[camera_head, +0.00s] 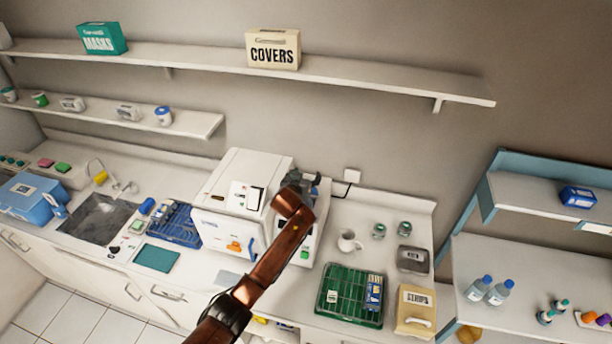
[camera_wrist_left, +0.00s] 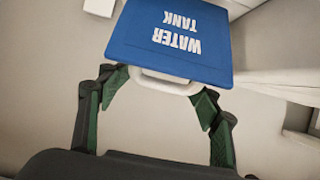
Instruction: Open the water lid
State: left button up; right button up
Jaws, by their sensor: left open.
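The water tank lid (camera_wrist_left: 165,40) is a blue panel with white "WATER TANK" lettering, upside down in the left wrist view. A white handle (camera_wrist_left: 168,85) runs along its near edge. My left gripper (camera_wrist_left: 160,98) is open, with its dark, green-padded fingers on either side of the handle. The fingers are apart, and I cannot tell whether either touches it. In the head view my left arm reaches up to the right side of the white machine (camera_head: 228,195). My wrist hides most of the gripper and lid there. My right gripper is not in view.
A green tray (camera_head: 325,308), a beige box (camera_head: 416,310) and a white jug (camera_head: 348,241) stand right of the machine. A blue rack (camera_head: 175,224) and a sink (camera_head: 98,216) are to its left. A long shelf (camera_head: 370,83) runs above.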

pick_arm(q)
jog(key=v, duration=1.2)
